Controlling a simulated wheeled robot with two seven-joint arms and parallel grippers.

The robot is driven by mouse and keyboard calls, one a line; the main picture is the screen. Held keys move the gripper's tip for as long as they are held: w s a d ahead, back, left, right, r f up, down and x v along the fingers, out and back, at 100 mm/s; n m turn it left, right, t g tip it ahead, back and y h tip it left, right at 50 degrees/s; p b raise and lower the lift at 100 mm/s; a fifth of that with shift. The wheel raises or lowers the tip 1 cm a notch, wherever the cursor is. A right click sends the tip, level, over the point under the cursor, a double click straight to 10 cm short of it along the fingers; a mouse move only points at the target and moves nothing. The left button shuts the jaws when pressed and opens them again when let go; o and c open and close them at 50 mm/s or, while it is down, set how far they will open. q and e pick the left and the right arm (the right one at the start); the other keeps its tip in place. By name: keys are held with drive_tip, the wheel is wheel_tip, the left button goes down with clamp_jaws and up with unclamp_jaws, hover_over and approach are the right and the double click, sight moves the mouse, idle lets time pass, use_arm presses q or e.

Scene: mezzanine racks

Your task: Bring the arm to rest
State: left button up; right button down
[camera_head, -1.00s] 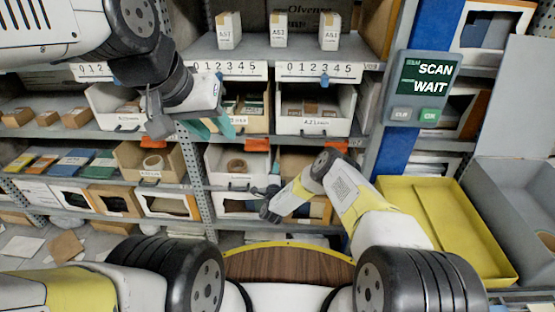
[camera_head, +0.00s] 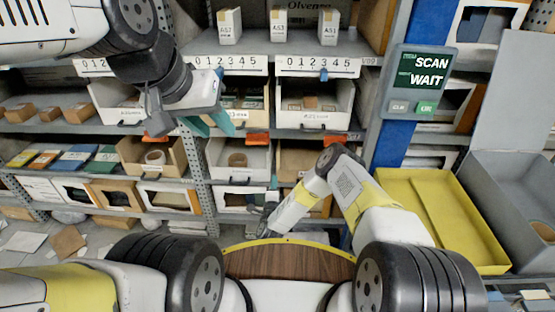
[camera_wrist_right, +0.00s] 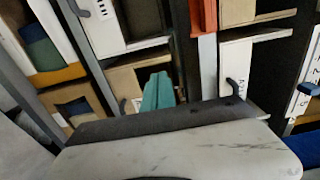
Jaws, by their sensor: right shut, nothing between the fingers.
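My left gripper (camera_head: 213,123) hangs at the upper left in the head view, in front of the middle shelf bins. Its two teal fingers stand apart with nothing between them. My right arm (camera_head: 340,195) is bent, and its forearm slants down to the left. My right gripper (camera_head: 274,184) is seen nearly end-on in front of the lower bins and is partly hidden by its wrist. The right wrist view shows its teal fingers (camera_wrist_right: 157,93) together and empty, pointing towards the shelf bins.
A shelf rack with white and cardboard bins (camera_head: 315,105) fills the background. A yellow tray (camera_head: 400,180) and a grey bin (camera_head: 500,170) stand at the right. A screen (camera_head: 419,82) reads SCAN WAIT. A brown wooden surface (camera_head: 290,263) lies low in the middle.

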drive_tip(key=w+r+n+g+y, duration=0.1)
drive_tip(key=w+r+n+y, duration=0.3)
drive_tip(key=r, duration=0.6)
drive_tip(key=w+r+n+g+y, duration=0.15)
drive_tip(key=w+r+n, duration=0.35)
drive_tip(key=r, duration=0.5)
drive_tip(key=s+d+r+n+g, duration=0.2)
drive_tip(key=r, duration=0.6)
drive_tip(key=s+d+r+n+g, duration=0.2)
drive_tip(key=d+r+n, duration=0.1)
drive_tip(key=r, duration=0.6)
drive_tip(key=s+d+r+n+g+h, duration=0.1)
drive_tip(key=s+d+r, duration=0.45)
drive_tip(key=s, duration=0.45)
drive_tip(key=s+d+r+n+g+h, duration=0.2)
drive_tip(key=s+d+r, duration=0.3)
drive_tip(key=s, duration=0.5)
drive_tip(key=s+d+g, duration=0.1)
drive_tip(key=s+d, duration=0.1)
drive_tip(key=s, duration=0.8)
drive_tip(key=s+d+r+n+g, duration=0.1)
drive_tip(key=s+d, duration=0.1)
drive_tip(key=s, duration=0.9)
drive_tip(key=shift+d+r+n, duration=0.15)
drive_tip(key=shift+d+n, duration=0.15)
